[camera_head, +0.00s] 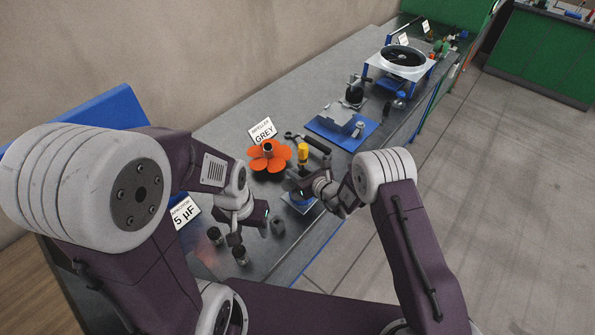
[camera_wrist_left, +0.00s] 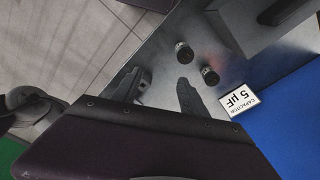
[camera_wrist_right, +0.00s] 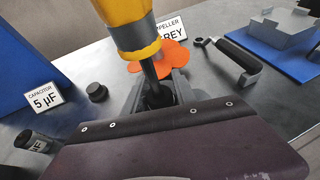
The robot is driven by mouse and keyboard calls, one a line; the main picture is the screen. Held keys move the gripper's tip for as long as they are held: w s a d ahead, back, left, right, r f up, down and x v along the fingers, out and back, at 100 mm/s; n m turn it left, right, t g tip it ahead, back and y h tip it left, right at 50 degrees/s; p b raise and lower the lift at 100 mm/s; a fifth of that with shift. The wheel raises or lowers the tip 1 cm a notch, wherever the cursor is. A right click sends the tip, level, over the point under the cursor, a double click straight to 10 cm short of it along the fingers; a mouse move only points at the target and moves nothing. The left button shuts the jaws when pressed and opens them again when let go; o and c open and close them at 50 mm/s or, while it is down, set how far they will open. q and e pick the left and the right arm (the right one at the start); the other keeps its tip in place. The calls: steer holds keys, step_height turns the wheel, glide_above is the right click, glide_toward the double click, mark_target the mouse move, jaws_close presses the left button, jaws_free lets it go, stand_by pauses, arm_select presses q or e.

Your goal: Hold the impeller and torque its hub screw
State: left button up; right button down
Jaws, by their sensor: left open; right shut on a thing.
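The orange impeller (camera_head: 268,160) with a dark hub lies on the grey bench by its GREY label. It also shows in the right wrist view (camera_wrist_right: 173,55), partly hidden behind the tool. My right gripper (camera_wrist_right: 156,98) is shut on a yellow-handled driver (camera_wrist_right: 134,28), which stands roughly upright with its dark shaft in the jaws. The driver's yellow handle (camera_head: 303,152) is just right of the impeller in the head view. The driver's tip is hidden. My left gripper (camera_wrist_left: 163,96) is open and empty, nearer than the impeller. The hub screw is too small to make out.
Two dark capacitors (camera_wrist_left: 184,53) (camera_wrist_left: 209,75) stand near my left gripper beside the 5 µF label (camera_head: 184,212). A blue mat (camera_head: 330,131) with a grey part lies farther along.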

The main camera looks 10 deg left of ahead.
arm_select(q)
step_height(320, 180, up, 12)
steer(key=m, duration=0.2)
glide_above(303, 146)
steer(key=a, duration=0.1)
steer(key=f, duration=0.1)
steer(key=f+g, duration=0.1)
steer(key=f, duration=0.1)
steer(key=shift+w+d, duration=0.2)
steer(key=shift+d, duration=0.15)
steer(key=shift+s+d+f, duration=0.1)
steer(key=shift+d+f, duration=0.1)
steer(key=shift+f, duration=0.2)
stand_by(0.9)
